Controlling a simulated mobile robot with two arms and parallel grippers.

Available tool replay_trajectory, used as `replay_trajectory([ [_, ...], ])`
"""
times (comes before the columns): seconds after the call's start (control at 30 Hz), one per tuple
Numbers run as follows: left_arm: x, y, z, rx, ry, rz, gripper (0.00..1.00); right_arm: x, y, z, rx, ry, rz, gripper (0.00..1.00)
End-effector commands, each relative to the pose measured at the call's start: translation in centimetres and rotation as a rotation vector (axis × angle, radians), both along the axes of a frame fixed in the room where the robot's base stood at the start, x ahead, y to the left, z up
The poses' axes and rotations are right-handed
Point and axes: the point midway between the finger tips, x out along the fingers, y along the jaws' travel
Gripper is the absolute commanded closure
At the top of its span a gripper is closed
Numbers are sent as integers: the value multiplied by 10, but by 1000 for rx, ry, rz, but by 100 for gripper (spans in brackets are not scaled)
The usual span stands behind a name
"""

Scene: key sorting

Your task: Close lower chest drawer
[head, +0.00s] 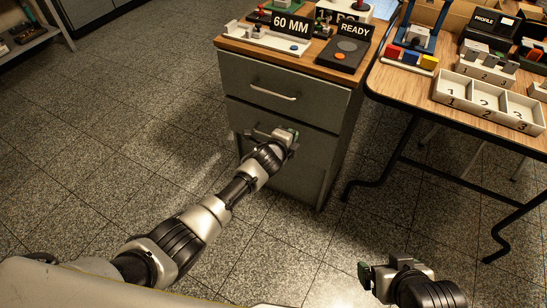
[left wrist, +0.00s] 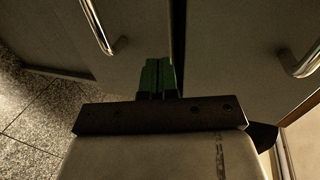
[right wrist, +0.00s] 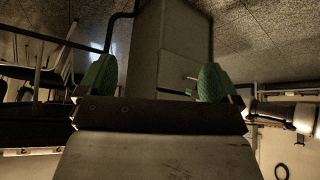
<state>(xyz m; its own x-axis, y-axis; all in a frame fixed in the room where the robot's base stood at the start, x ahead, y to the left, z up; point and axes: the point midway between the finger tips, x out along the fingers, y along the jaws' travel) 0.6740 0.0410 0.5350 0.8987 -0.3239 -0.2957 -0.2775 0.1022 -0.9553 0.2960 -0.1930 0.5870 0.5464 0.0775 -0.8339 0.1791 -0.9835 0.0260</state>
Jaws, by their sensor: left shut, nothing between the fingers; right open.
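The grey chest (head: 341,120) stands at the centre of the head view. Its upper drawer (head: 310,103) has a bar handle and looks flush. The lower drawer (head: 240,116) is below it, partly hidden by my left arm. My left gripper (head: 291,138) is at the lower drawer's front. In the left wrist view its green fingers (left wrist: 158,78) are together and empty, against or very near a grey panel beside a dark gap. I cannot tell whether the lower drawer is fully flush. My right gripper (head: 373,279) is open and empty, low and away from the chest; its spread fingers show in the right wrist view (right wrist: 157,80).
The chest top holds a white tray (head: 268,39), signs and a dark pad (head: 342,55). A wooden table (head: 405,86) with black legs stands close on the right, holding a numbered white organiser (head: 487,102). The tiled floor (head: 120,130) at left is clear.

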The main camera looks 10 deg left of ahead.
Motion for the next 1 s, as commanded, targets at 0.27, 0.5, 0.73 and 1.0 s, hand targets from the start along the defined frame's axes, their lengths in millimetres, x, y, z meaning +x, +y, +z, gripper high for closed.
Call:
replay_trajectory([
  [0.27, -36, 14, 13, 1, 5, 0, 100, -45, -14, 6, -57, 275, -23, 6],
  [0.5, -77, 28, 24, 0, 4, -1, 100, -34, -13, -15, -57, 288, -20, 6],
  [0.73, -90, 33, 28, 0, 4, 0, 100, -29, -11, -38, -57, 296, -18, 6],
  [1.0, -96, 35, 26, -20, 24, 18, 100, -28, -11, -41, -57, 295, -18, 6],
])
